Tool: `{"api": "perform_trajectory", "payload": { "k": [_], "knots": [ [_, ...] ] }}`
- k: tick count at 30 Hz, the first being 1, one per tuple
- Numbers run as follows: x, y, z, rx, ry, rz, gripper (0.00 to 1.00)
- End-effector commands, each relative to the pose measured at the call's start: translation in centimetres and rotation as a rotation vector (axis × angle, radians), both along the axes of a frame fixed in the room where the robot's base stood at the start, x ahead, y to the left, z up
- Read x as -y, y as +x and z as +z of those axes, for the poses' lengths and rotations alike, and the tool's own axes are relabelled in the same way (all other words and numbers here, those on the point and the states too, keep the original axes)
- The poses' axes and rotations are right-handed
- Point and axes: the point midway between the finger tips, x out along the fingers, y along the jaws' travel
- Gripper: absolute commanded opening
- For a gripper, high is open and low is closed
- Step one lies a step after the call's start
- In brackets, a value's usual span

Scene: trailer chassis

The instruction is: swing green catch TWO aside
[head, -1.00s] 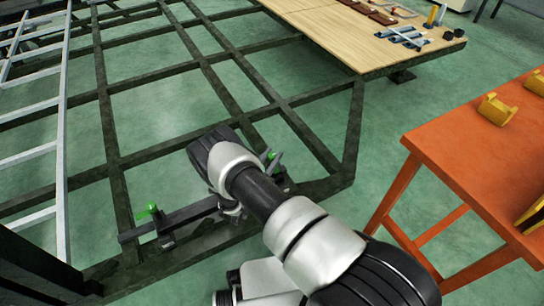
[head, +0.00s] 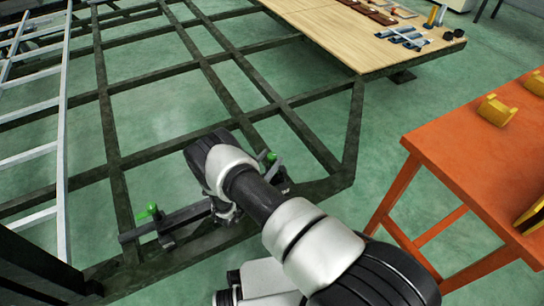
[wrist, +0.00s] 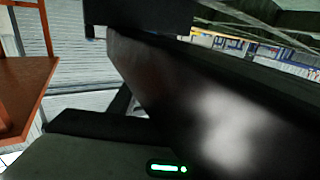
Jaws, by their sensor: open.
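A green catch (head: 149,212) stands at the left end of a dark bar (head: 185,216) on the chassis frame. A second green-tipped catch (head: 267,156) shows just right of my wrist, partly hidden by my arm. No number is legible on either, so I cannot tell which is TWO. My gripper (head: 226,211) points down beside the dark bar, between the two catches, mostly hidden under my wrist. It is open, and I see nothing held. In the wrist view a large dark surface fills the middle, very close, and a small glowing green strip (wrist: 166,168) shows at the bottom.
Dark chassis rails (head: 110,160) cross above the green floor, with open gaps between them. An orange table (head: 480,150) with yellow parts (head: 497,110) stands at the right. A wooden deck (head: 340,40) bearing tools is at the back. A pale ladder-like frame (head: 62,130) lies left.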

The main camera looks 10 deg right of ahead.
Motion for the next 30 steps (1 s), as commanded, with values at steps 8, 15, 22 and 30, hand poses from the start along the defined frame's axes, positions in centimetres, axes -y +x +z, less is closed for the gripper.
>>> {"api": "perform_trajectory", "payload": {
  "k": [8,15,22,30],
  "knots": [
    [-4.6,-5.0,0.1,-0.002,0.001,0.003,0.44],
    [-8.2,-9.0,0.1,-0.001,0.001,0.002,0.44],
    [-10.0,-11.1,0.0,0.001,0.001,-0.001,0.44],
    [-10.4,-11.5,0.0,0.001,0.0,-0.001,0.44]
  ]
}}
